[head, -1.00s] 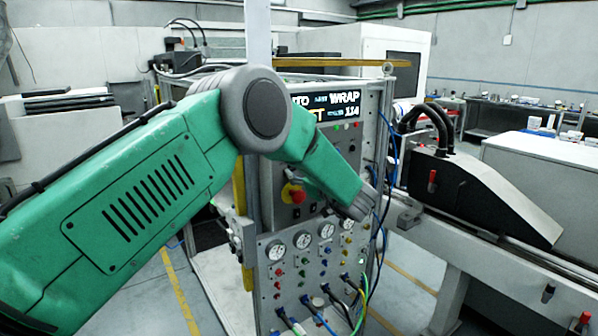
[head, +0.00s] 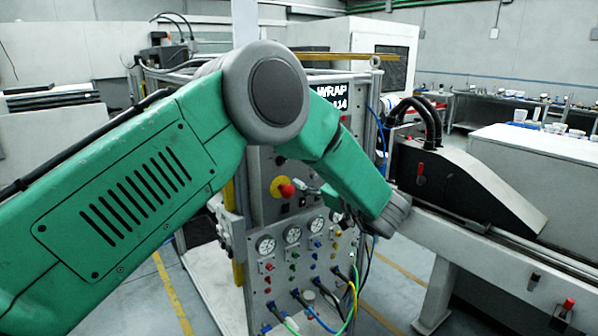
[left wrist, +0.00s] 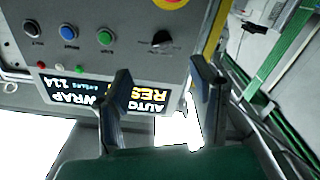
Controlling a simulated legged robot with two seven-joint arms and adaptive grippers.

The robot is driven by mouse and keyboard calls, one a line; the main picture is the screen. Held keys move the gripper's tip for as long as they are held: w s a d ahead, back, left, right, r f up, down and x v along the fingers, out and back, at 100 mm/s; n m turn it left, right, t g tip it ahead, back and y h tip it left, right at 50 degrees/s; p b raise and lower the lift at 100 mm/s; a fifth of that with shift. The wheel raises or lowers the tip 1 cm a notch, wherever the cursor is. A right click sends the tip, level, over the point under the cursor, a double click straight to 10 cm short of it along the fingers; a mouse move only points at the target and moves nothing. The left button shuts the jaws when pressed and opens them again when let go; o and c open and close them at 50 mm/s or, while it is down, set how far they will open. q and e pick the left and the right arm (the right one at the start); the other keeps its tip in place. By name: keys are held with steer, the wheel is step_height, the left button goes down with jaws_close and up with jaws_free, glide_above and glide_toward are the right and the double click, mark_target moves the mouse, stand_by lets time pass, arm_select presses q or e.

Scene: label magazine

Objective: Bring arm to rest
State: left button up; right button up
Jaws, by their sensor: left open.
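My left arm (head: 130,200), green with a grey elbow joint, reaches across the head view from the left and bends down to the right in front of the control panel. My left gripper (left wrist: 160,95) is open and empty in the left wrist view, its two dark fingers apart with the panel beyond. My right gripper is not in view.
The panel's lower part holds gauges (head: 292,234), coloured buttons and hanging cables (head: 325,310). A black-covered machine (head: 460,190) on a pale rail stands at right. A yellow horizontal bar (head: 335,57) runs behind the elbow. Open floor shows at lower left.

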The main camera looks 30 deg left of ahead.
arm_select(q)
steer(key=shift+v, duration=1)
steer(key=shift+a+f, duration=0.1)
steer(key=s+d+f+m+t+h+b, duration=0.1)
steer(key=s+f+m+h+b, duration=0.3)
steer(key=f, duration=0.8)
steer(key=s+d+f+m+t+h+b, duration=0.1)
steer(key=s+f+m+t+h+b, duration=0.3)
steer(key=f, duration=0.8)
steer(key=s+d+f+m+g+h+b, duration=0.1)
steer(key=s+f+m+h+b, duration=0.15)
steer(key=f+m, duration=0.65)
steer(key=s+f+g+h+b, duration=0.3)
steer(key=s+f+g+h, duration=0.1)
steer(key=s+f, duration=1.1)
steer(key=s+f+g+h+b, duration=0.1)
steer(key=s+f+g+b, duration=0.1)
steer(key=s, duration=0.7)
steer(key=s+f+m+g+h+b, duration=0.1)
steer(key=s+f+g, duration=0.2)
steer(key=s, duration=0.6)
steer(key=shift+s+d+f+g+b, duration=0.35)
steer(key=shift+s+f+g+b, duration=0.05)
steer(key=shift+g, duration=0.3)
